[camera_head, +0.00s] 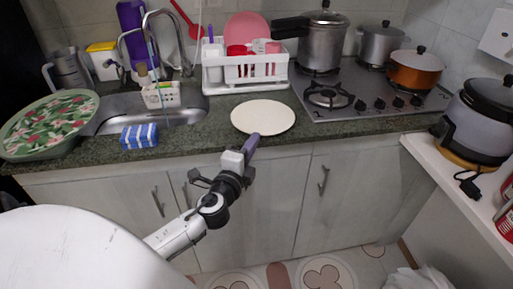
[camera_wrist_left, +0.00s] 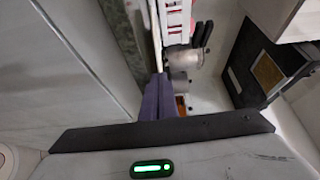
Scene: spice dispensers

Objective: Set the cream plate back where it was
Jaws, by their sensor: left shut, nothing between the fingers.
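The cream plate (camera_head: 263,117) lies flat on the dark green countertop (camera_head: 203,138), in front of the white dish rack and left of the stove. My left gripper (camera_head: 251,143) is at the counter's front edge, just below the plate's near rim in the head view. Its purple fingers are shut with nothing between them; they also show closed together in the left wrist view (camera_wrist_left: 158,97). I cannot tell whether the fingertips touch the plate's rim. My right gripper is not in view.
The white dish rack (camera_head: 246,70) holds a pink plate (camera_head: 246,27) and red cups. Left are a sink (camera_head: 186,115), a blue striped sponge (camera_head: 139,136) and a green leaf-patterned basin (camera_head: 49,124). Right is a stove (camera_head: 372,91) with pots. Counter between sponge and plate is clear.

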